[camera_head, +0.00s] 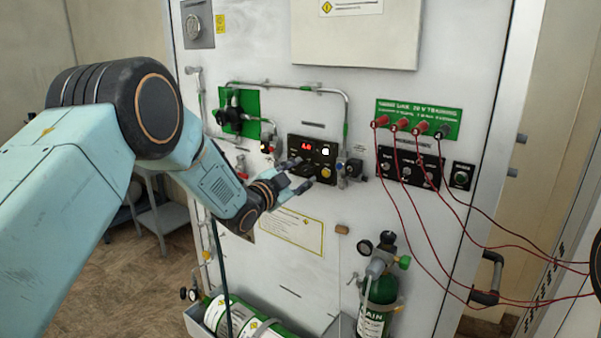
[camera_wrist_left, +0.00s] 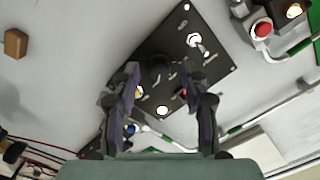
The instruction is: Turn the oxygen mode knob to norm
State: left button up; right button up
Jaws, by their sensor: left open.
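The oxygen control panel (camera_head: 313,150) is a small black plate on the white cabinet front, with a red lit display and a yellow round button. In the left wrist view the panel (camera_wrist_left: 213,62) appears tilted. A dark round knob (camera_wrist_left: 159,66) stands out on it, its setting unreadable. My left gripper (camera_head: 297,175) is at the lower left of the panel and covers part of it. In the left wrist view the open left gripper (camera_wrist_left: 163,76) has its fingers on either side of the knob's line, with nothing between them visibly held. My right gripper is not in view.
A green-plated valve (camera_head: 236,113) and pipes lie left of the panel. Red cables (camera_head: 400,190) hang from sockets at the right. A green cylinder (camera_head: 380,295) stands below. In the left wrist view a red button (camera_wrist_left: 262,29) is at the upper right.

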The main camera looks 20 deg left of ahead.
pick_arm(q)
jog(key=shift+w+d+f, duration=0.1)
jog(key=shift+w+d, duration=0.05)
jog(key=shift+w, duration=0.15)
jog(key=shift+s+r, duration=0.2)
jog(key=shift+s, duration=0.05)
jog(key=shift+w+f, duration=0.1)
jog(key=shift+w, duration=0.05)
jog(key=c, duration=0.5)
grip_shut()
